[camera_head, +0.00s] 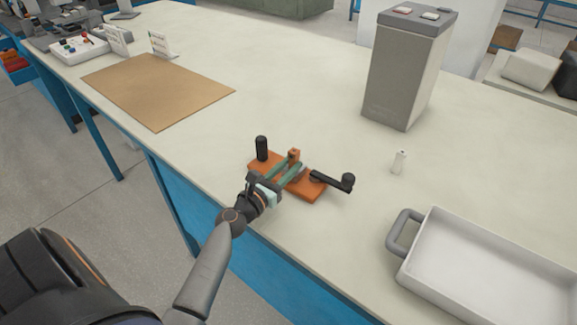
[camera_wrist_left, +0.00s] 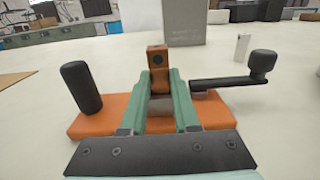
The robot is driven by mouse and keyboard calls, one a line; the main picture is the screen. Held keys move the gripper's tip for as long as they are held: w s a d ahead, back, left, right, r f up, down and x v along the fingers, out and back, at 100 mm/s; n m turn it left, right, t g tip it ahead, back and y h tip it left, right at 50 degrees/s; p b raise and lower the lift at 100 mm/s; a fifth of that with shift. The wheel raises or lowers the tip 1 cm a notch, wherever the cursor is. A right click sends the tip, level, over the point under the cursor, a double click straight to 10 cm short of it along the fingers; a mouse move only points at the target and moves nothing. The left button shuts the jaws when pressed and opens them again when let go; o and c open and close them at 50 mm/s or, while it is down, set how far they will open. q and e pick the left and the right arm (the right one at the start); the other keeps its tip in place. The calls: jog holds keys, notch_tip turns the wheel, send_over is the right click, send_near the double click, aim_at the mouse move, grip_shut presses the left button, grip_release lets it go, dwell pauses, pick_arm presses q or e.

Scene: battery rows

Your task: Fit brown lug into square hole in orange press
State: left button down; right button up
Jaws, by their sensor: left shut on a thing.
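The orange press (camera_head: 311,188) lies on the pale table near its front edge. It has a black upright handle (camera_head: 262,148) at its left and a black crank (camera_head: 340,181) at its right. My left gripper (camera_head: 292,158) reaches over the middle of the press. Its green fingers are shut on the brown lug (camera_head: 294,153). In the left wrist view the lug (camera_wrist_left: 158,64) stands upright between the fingertips (camera_wrist_left: 161,83), with a dark round mark on its face. The lug's lower end and the square hole are hidden, so I cannot tell whether they meet. My right gripper is not in view.
A tall grey box (camera_head: 405,75) stands behind the press. A small white bottle (camera_head: 398,162) stands to the right. A white tray (camera_head: 429,215) with a grey handle sits at front right. A brown mat (camera_head: 158,90) lies at left. Table between mat and grey box is clear.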

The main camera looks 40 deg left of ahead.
pick_arm(q)
jog(key=shift+f+b, duration=0.4)
jog(key=shift+f, duration=0.05)
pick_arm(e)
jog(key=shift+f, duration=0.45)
pick_arm(q)
jog(key=c, duration=0.6)
grip_release()
jog(key=shift+s, duration=0.55)
jog(key=s+b, duration=0.1)
jog(key=s, duration=0.9)
jog(key=shift+s+a+f, duration=0.1)
jog(key=shift+s, duration=0.6)
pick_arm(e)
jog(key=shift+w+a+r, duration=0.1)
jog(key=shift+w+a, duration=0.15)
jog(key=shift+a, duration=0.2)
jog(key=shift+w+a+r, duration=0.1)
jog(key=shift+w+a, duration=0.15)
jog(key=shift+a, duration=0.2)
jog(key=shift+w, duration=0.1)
